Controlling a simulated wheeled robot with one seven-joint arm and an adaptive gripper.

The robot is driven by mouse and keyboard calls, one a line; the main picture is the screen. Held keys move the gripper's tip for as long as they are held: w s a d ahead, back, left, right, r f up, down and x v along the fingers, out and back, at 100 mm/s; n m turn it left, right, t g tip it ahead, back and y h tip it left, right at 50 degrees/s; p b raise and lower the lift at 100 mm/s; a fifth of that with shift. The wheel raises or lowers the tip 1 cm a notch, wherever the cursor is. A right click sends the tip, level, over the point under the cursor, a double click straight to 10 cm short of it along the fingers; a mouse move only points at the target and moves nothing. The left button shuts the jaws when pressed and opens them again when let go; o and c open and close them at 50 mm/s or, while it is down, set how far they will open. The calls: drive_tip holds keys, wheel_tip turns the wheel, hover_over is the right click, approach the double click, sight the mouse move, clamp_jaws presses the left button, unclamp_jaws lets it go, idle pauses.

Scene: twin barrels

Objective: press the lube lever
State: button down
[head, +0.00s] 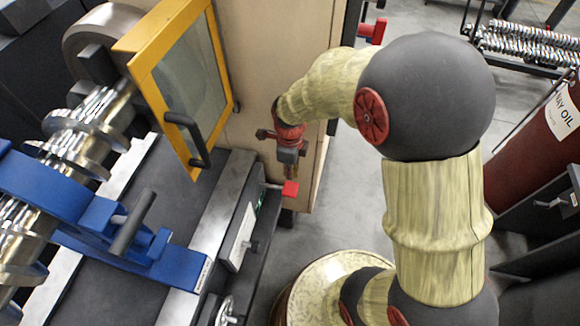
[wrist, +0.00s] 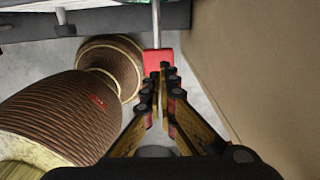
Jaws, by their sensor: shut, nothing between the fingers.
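The lube lever is a thin metal rod ending in a red block (head: 290,188), sticking out from the machine's front side. In the wrist view the red block (wrist: 152,58) is near the top centre, with its rod running up from it. My gripper (head: 291,174) points down just above the red block in the head view. In the wrist view my gripper's fingertips (wrist: 163,70) are together, empty, and overlap the block's lower right part. I cannot tell whether they touch it. The wrist hides part of the fingers in the head view.
A yellow-framed guard door (head: 185,85) with a black handle stands left of my arm. A beige panel (head: 262,60) rises close behind my gripper. A blue clamp (head: 70,200) sits on the machine at left.

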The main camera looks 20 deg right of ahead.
sight(296, 189)
wheel_tip(296, 189, down, 6)
drive_tip(key=shift+f+b, duration=0.2)
drive_tip(key=shift+b, duration=0.9)
drive_tip(key=f, duration=0.3)
drive_tip(key=d+f+p, duration=0.1)
drive_tip(key=shift+s+f, duration=0.6)
drive_tip(key=shift+s, duration=0.1)
drive_tip(key=shift+d+r+p, duration=0.25)
drive_tip(key=shift+r+p, duration=0.25)
drive_tip(key=shift+p, duration=0.05)
drive_tip(key=s+d+r+p, duration=0.1)
drive_tip(key=d+r+p, duration=0.1)
drive_tip(key=r, duration=0.4)
drive_tip(key=s+d+r+p, duration=0.1)
drive_tip(key=d+r+p, duration=0.1)
drive_tip(key=r, duration=0.4)
drive_tip(key=shift+s+r+p, duration=0.2)
drive_tip(key=shift+r+p, duration=0.05)
drive_tip(key=shift+p, duration=0.25)
